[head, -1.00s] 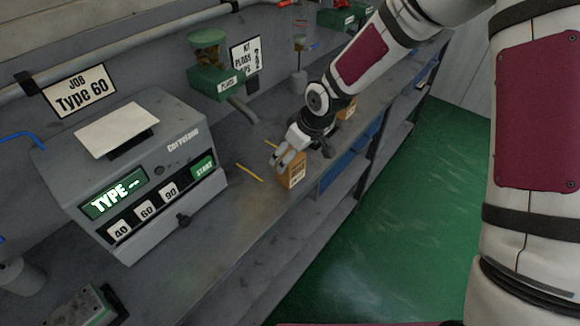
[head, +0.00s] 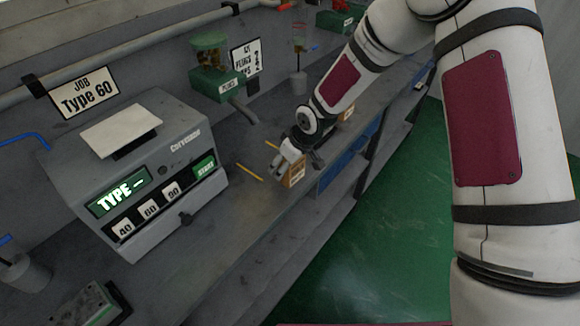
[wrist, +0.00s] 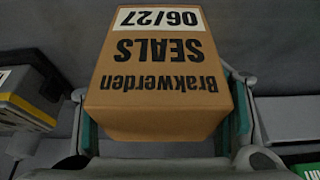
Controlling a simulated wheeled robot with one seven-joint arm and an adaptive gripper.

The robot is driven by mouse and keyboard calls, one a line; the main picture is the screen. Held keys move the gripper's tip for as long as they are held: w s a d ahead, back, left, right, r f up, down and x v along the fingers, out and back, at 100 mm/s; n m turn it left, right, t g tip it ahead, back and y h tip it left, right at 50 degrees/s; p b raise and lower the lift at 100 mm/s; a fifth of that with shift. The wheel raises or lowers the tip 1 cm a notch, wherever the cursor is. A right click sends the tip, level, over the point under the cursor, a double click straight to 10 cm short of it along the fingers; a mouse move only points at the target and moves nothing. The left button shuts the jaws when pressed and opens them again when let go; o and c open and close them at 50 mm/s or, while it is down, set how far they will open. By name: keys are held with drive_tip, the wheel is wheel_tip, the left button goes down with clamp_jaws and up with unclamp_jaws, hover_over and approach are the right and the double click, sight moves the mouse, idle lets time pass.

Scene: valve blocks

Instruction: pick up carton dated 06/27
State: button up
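The carton dated 06/27 (wrist: 158,75) is a brown box with black print "Brakwerden SEALS" and a white date label, upside down in the wrist view. In the head view the carton (head: 293,176) stands near the front edge of the grey bench, partly hidden by my gripper (head: 290,165). In the wrist view the teal-padded fingers of my gripper (wrist: 165,125) are on either side of the carton, spread about as wide as it. A thin gap seems to show beside it; firm contact is not visible.
A grey machine (head: 150,185) with number buttons stands on the bench at left. A yellow pencil (head: 249,172) lies left of the carton. Another carton (head: 347,114) stands farther along the bench. A yellow-and-black thing (wrist: 25,105) is at left in the wrist view.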

drive_tip(key=shift+c, duration=1.4)
